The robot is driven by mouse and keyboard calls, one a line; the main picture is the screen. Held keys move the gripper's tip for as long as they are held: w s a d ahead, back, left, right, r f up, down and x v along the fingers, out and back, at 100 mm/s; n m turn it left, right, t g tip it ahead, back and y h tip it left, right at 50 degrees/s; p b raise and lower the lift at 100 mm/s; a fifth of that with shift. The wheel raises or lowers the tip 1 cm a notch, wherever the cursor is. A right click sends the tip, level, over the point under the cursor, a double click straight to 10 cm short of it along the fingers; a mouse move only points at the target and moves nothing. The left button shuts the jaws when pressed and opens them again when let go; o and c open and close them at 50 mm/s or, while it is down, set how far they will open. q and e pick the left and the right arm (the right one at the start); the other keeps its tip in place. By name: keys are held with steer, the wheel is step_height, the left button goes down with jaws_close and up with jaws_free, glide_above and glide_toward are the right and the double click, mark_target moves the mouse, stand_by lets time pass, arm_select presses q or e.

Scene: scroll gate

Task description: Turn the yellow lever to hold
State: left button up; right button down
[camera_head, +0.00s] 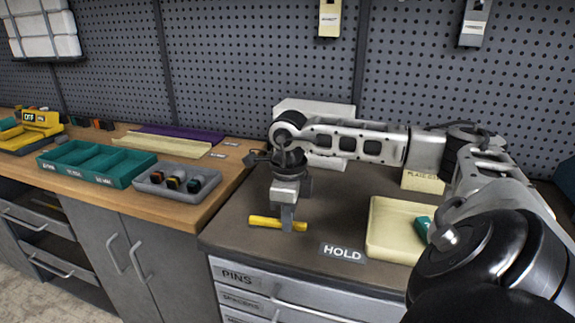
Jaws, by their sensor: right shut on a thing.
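The yellow lever (265,222) is a short bar lying level just above the dark bench top, near its front left edge. My right gripper (287,222) comes down from above and is shut on the lever, right of its middle. The gripper hides that part of the lever and whatever it is mounted on. A dark label reading HOLD (342,252) lies on the bench front edge, to the right of the lever. My left gripper is not in view.
A cream tray (385,232) with a teal piece (422,228) stands right of the HOLD label. A pale box (313,108) stands behind my right arm. On the wooden bench at left are a teal tray (92,162) and a grey tray (177,181).

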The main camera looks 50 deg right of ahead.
steer(key=shift+s+a+m, duration=0.2)
steer(key=shift+a+m, duration=0.15)
steer(key=shift+m, duration=0.25)
steer(key=shift+a, duration=0.1)
steer(key=c, duration=1.4)
jaws_free()
